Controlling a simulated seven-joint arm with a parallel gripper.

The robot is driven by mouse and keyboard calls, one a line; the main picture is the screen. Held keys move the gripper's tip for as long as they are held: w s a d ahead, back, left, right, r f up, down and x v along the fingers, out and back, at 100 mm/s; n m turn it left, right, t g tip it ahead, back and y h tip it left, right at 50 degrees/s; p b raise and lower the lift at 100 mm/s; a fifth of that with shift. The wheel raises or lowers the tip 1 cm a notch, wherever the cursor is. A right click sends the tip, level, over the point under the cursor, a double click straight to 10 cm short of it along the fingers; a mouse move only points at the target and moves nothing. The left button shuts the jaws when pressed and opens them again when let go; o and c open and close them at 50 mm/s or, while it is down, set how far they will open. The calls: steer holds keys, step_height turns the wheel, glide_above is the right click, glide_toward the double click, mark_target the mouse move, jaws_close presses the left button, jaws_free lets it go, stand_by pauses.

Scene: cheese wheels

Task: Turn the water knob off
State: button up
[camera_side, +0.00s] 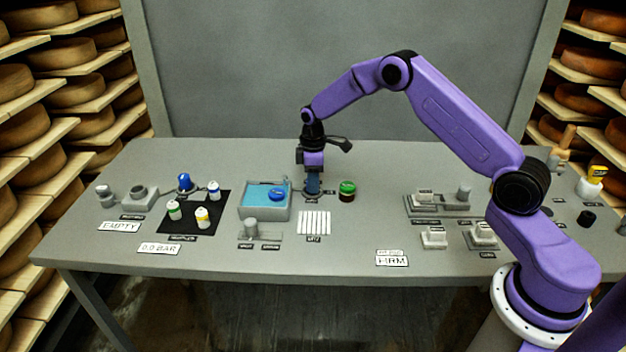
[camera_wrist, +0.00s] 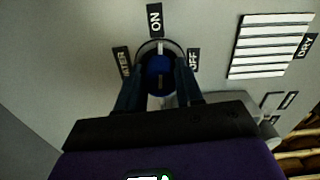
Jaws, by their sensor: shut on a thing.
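The water knob (camera_wrist: 158,64) is round and blue, set in a dark ring on the grey table. A white line on it points up at the ON label (camera_wrist: 155,19) in the wrist view. The OFF label (camera_wrist: 194,60) is to its right and the WATER label (camera_wrist: 122,61) to its left. My gripper (camera_wrist: 158,78) points down with one dark finger on each side of the knob, shut on it. In the side view my gripper (camera_side: 312,184) is at the table, right of the basin, and hides most of the knob.
A white slatted rack (camera_side: 314,222) lies in front.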

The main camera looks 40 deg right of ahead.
steer(key=m, duration=0.8)
steer(key=shift+a+m, duration=0.1)
steer(key=shift+m, duration=0.3)
steer(key=m, duration=0.4)
steer(key=shift+m, duration=1.9)
steer(key=shift+r, duration=0.1)
steer(key=o, duration=1)
steer(key=shift+o, duration=0.2)
